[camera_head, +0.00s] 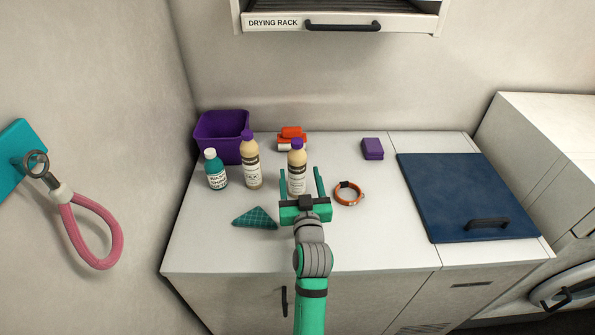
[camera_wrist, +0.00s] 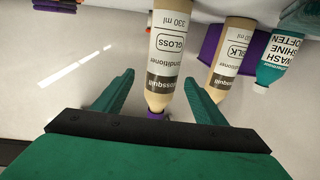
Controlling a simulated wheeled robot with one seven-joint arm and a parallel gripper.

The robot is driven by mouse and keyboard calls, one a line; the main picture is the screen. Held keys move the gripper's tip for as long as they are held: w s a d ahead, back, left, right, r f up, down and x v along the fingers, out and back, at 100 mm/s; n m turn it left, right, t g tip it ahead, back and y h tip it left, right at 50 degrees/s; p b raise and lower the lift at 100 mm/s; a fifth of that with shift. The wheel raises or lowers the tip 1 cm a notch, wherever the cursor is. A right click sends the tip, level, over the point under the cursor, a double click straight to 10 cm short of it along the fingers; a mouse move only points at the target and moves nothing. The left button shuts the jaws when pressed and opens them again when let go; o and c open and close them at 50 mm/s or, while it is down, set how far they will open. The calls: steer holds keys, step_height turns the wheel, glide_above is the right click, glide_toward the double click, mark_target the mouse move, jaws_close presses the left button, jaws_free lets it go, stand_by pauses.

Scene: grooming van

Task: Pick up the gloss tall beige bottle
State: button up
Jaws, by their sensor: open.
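The gloss bottle (camera_head: 297,172) is tall and beige with a purple cap, upright on the white counter. In the wrist view it appears upside down, and its GLOSS label (camera_wrist: 171,42) is readable. My gripper (camera_head: 300,170) is open and empty, with its green fingers pointing at this bottle. In both views the bottle appears between the two fingers (camera_wrist: 158,76), with its cap towards my palm in the wrist view. I cannot tell how deep it sits between them. A similar beige bottle (camera_head: 252,172), labelled SILK in the wrist view (camera_wrist: 232,55), stands to its left in the head view.
A teal bottle (camera_head: 216,174) and purple bin (camera_head: 208,128) stand left. A folded teal cloth (camera_head: 256,218) lies front left; an orange collar (camera_head: 349,194) lies right of my gripper. Red-and-white items (camera_head: 291,136) and a purple block (camera_head: 372,149) sit behind. A blue panel (camera_head: 465,190) covers the right.

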mark_target(298, 173)
steer(key=w, duration=0.5)
steer(key=shift+a+f, duration=0.3)
steer(key=shift+a, duration=0.1)
steer(key=shift+s, duration=0.1)
steer(key=c, duration=1.4)
steer(key=shift+r, duration=0.1)
